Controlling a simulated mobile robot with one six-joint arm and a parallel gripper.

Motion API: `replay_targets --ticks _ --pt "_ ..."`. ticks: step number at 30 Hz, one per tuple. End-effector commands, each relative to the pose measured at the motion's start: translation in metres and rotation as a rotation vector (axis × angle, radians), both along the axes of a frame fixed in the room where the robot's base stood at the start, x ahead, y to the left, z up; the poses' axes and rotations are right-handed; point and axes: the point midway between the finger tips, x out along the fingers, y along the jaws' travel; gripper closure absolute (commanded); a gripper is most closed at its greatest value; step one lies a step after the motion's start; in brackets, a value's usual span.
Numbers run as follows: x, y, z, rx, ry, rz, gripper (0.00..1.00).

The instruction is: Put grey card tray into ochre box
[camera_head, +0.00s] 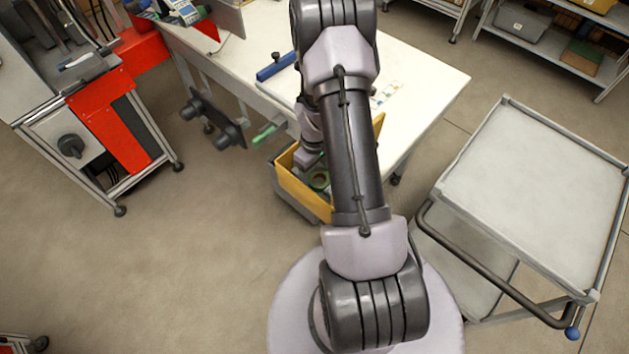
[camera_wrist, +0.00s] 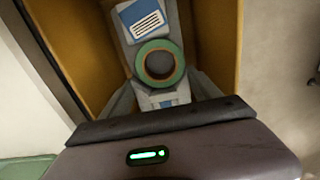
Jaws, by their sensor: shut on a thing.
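The ochre box (camera_head: 300,193) stands beside the white table, partly hidden behind my arm. Its ochre walls (camera_wrist: 80,45) line both sides of the wrist view. The grey card tray (camera_wrist: 172,22) lies between these walls in the wrist view. It carries a blue card with a white label (camera_wrist: 147,20) and a green tape ring (camera_wrist: 160,63). The ring also shows in the head view (camera_head: 319,180). My gripper (camera_wrist: 163,86) is shut on the tray, a finger on each side. Whether the tray touches the box floor I cannot tell.
The white table (camera_head: 425,85) is behind the box, with a blue tool (camera_head: 276,67) on it. A green-handled thing (camera_head: 268,132) sticks out near the box. A grey trolley (camera_head: 535,185) stands at right, a red-panelled machine (camera_head: 112,120) at left. The left floor is clear.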

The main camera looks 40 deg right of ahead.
Motion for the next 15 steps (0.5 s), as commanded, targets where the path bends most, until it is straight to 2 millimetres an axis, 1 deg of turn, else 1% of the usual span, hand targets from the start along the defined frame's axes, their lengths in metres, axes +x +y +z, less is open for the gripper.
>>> replay_targets --ticks 1,3,5,11,15 --pt "-0.001 0.000 -0.013 0.001 0.001 0.000 0.77" --pt "-0.001 0.000 -0.029 0.002 0.002 -0.001 0.77" --pt "0.000 0.000 -0.038 0.000 0.001 0.000 0.77" --pt "0.000 0.000 -0.036 0.000 0.000 0.000 0.77" --pt "0.000 0.000 -0.040 0.000 0.000 0.000 0.77"
